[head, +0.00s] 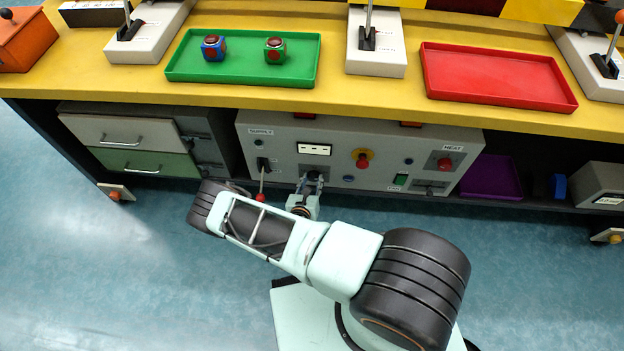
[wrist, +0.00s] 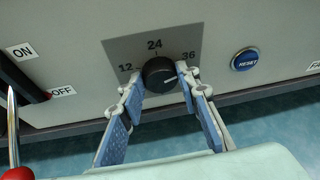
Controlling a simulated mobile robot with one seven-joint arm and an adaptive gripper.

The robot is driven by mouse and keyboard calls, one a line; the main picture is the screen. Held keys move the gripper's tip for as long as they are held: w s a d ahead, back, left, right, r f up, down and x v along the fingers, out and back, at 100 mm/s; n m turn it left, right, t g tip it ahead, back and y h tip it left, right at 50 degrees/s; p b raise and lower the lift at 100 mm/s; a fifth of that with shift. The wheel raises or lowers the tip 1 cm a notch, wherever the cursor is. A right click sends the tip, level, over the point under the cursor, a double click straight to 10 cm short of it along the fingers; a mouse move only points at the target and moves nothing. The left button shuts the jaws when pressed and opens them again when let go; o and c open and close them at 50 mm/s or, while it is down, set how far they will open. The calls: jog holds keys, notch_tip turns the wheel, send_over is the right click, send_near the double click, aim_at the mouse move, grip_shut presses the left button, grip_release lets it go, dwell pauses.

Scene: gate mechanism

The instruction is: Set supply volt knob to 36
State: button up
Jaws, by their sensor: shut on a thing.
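The supply volt knob (wrist: 158,72) is a round black dial on a grey plate (wrist: 120,50) marked 12, 24 and 36. Its white pointer line points to the right and slightly up, toward the side of the 36 mark. My gripper (wrist: 162,84) is shut on the knob, with one blue-padded finger on each side. In the head view my gripper (head: 308,186) reaches the grey supply panel (head: 390,140) under the table, and the knob is mostly hidden by it. A small white meter (head: 314,149) sits above the knob; its reading is too small to tell.
A red-tipped lever (head: 262,180) with ON and OFF labels is left of the knob. A blue reset button (wrist: 245,59) is to its right. The yellow tabletop (head: 360,97) overhangs the panel. The floor in front is clear.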

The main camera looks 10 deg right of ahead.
aim_at(315, 158)
jog(key=o, duration=1.2)
jog(key=shift+c, duration=0.2)
jog(key=shift+r, duration=0.1)
notch_tip(315, 158, up, 10)
jog(key=shift+f, duration=0.1)
